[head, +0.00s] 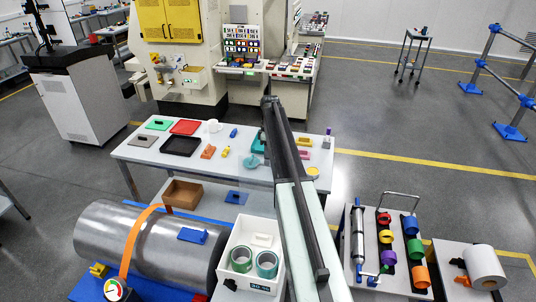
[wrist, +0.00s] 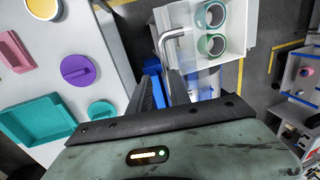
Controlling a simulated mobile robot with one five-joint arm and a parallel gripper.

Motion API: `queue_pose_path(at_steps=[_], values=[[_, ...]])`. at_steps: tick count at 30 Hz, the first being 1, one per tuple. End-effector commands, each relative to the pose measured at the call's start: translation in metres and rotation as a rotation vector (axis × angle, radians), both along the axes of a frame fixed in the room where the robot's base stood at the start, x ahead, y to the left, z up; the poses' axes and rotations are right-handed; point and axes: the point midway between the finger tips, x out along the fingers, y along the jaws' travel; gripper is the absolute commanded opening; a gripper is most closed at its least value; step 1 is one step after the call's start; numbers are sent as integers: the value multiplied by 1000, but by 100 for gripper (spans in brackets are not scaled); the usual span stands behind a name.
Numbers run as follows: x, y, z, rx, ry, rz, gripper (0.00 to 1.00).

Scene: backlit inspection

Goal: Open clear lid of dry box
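The dry box appears to be the white open-topped box (head: 237,277) at the bottom centre of the head view. It holds two green rolls (head: 241,259), and a dark label is on its front. The white box also shows at the upper right of the wrist view (wrist: 247,45). A faint see-through area beside it may be the clear lid, but I cannot tell its position. A bent grey metal handle (wrist: 172,36) shows at the box's near side. My gripper (wrist: 161,78) has its dark fingers apart, pointing toward the handle, with nothing clearly between them. My arm hides it in the head view.
A table (head: 150,152) with trays and small parts stands beyond the box. A large grey cylinder (head: 140,240) lies left of the box. A rack of coloured rolls (head: 372,222) and a white roll (head: 483,262) stand right. Grey floor (head: 430,130) is free at the upper right.

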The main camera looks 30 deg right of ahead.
Motion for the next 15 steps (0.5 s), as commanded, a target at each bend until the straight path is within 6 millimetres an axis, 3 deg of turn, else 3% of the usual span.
queue_pose_path(at_steps=[1,7,11,15], values=[[-5,5,19,4,-7,4,33],[-9,3,65,2,-28,4,33],[-8,1,80,1,-36,5,33],[-7,1,81,-1,-39,5,33]])
